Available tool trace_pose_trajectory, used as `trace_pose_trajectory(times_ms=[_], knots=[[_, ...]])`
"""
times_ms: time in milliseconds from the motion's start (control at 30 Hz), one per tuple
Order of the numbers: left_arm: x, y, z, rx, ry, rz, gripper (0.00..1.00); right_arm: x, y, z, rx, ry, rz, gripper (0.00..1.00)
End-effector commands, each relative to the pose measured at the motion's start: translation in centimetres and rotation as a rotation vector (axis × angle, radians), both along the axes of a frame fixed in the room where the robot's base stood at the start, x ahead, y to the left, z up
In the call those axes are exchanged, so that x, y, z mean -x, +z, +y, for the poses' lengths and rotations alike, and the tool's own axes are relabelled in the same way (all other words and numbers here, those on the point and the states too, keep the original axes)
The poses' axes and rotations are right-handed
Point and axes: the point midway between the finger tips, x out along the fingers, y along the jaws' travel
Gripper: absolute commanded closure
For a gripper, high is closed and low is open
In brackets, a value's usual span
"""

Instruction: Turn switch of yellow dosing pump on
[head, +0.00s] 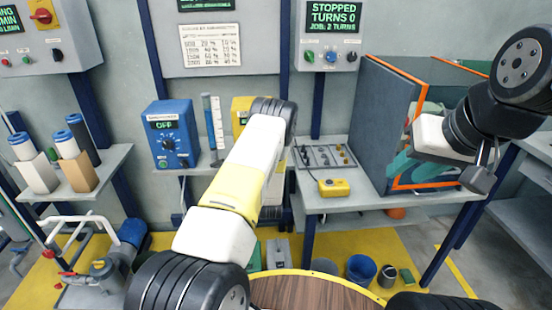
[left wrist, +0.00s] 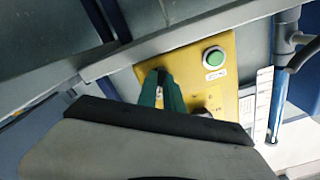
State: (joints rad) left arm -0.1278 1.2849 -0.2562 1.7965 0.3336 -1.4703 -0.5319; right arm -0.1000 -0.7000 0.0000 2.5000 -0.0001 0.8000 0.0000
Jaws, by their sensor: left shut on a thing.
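The yellow dosing pump (head: 239,106) shows only as a strip at the back in the head view, mostly hidden behind my left arm. Its yellow front (left wrist: 195,65) fills the middle of the left wrist view, with a round green button (left wrist: 214,58). My left gripper (left wrist: 162,80), with green fingers, is at this front, beside the button and apart from it. It is shut on the pump's switch, which the fingers mostly hide. In the head view my arm hides this gripper. My right gripper (head: 482,172) hangs at the right, away from the pump; its opening is unclear.
A blue device (head: 172,135) reading OFF stands left of the pump, with a clear measuring cylinder (head: 213,125) between them. A shelf (head: 325,205) at right holds a tray of small parts (head: 325,157) and a yellow box (head: 334,187). A grey-orange cabinet (head: 385,110) stands near my right arm.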

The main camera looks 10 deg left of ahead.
Motion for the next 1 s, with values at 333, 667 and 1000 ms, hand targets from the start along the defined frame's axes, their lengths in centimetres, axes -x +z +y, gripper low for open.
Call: trace_pose_trajectory(times_ms=[333,667,1000], knots=[[0.09,-0.15,0.03,-0.038,0.0,0.015,1.0,0.0,0.0,0.0,0.0,0.0,0.0,0.65],[0.1,-0.17,0.03,-0.037,0.0,0.015,0.77,0.0,0.0,0.0,0.0,0.0,0.0,0.65],[0.06,-0.07,0.0,-0.036,0.0,0.012,0.67,0.0,0.0,0.0,0.0,0.0,0.0,0.65]])
